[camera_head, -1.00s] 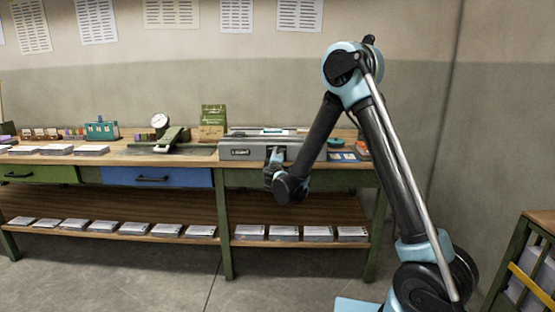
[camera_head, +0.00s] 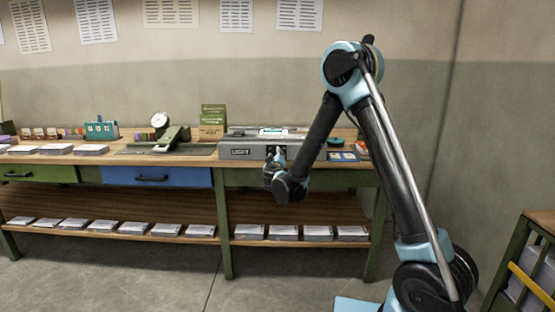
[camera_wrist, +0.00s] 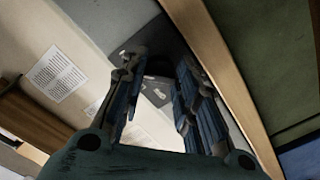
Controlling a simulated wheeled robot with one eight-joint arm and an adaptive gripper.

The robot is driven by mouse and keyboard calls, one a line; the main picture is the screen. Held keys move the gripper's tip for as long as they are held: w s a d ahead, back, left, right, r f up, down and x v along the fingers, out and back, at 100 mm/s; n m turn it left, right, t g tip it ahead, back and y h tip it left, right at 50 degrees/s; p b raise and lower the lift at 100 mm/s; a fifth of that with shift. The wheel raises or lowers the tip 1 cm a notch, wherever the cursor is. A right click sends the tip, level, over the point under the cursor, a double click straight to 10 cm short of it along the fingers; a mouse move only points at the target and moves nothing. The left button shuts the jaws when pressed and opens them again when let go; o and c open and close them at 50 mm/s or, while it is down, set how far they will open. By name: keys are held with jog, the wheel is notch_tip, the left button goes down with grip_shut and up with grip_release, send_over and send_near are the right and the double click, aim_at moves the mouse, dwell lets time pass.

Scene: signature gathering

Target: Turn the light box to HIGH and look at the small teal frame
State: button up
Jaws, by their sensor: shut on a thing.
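The grey light box (camera_head: 232,152) stands on the bench with "LIGHT" lettered on its front. A pale, bright panel (camera_head: 272,133) shows on its top. My gripper (camera_head: 274,160) is at the box's front face, right of the lettering. In the wrist view my gripper (camera_wrist: 160,85) is shut on a dark round knob (camera_wrist: 158,69) on a dark plate; the fingers hide part of it. The knob's markings are too small to read. A teal object (camera_head: 102,131) stands at the left of the bench; I cannot tell whether it is the small teal frame.
The bench (camera_head: 120,160) also holds a gauge (camera_head: 159,121), a green box (camera_head: 212,118) and paper stacks (camera_head: 90,150). A blue card (camera_head: 343,156) lies right of the light box. The lower shelf carries several paper stacks. The floor in front is clear.

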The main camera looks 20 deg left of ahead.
dwell(0.4)
jog(key=o, duration=1.1)
jog(key=shift+c, duration=0.2)
jog(key=shift+s, duration=0.1)
jog(key=v, duration=1.1)
jog(key=shift+s, duration=0.35)
jog(key=shift+d+f, duration=0.1)
